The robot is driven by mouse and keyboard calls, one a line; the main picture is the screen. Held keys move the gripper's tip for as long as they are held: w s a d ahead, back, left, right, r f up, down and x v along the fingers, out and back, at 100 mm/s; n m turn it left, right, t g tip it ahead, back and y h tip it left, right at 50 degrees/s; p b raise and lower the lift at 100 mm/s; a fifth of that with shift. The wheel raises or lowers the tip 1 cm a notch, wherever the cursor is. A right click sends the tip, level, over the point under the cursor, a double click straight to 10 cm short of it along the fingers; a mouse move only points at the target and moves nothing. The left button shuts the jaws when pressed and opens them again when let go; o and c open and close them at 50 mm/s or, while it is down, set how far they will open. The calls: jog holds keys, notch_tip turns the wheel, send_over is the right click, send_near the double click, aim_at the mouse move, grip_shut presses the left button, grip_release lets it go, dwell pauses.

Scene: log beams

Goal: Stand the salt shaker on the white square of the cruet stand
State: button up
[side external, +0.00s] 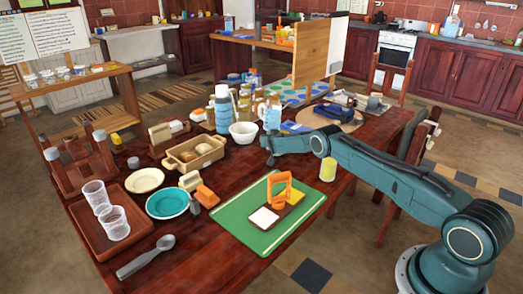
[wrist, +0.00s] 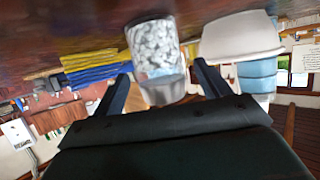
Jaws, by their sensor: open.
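The cruet stand (side external: 279,207) lies on a green mat near the table's front edge. It has an upright orange handle, a white square (side external: 264,217) that is bare, and a yellow square (side external: 295,197). A pale speckled cylinder with a grey end (wrist: 157,50) shows upside down beyond my fingers in the wrist view. I cannot tell whether it is the salt shaker. My gripper (side external: 268,156) is above the table, beyond the stand and near the white bowl. In the wrist view its fingers (wrist: 163,80) are apart, with nothing held between them.
The white bowl (side external: 243,134) is close to my gripper, with bottles and jars behind it. A yellow container (side external: 327,169) stands by the right table edge. Bare mat surrounds the stand.

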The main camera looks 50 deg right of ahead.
dwell(0.5)
jog(key=shift+r, duration=0.1)
jog(key=c, duration=1.2)
jog(key=shift+r, duration=0.1)
notch_tip(320, 180, up, 20)
dwell(0.4)
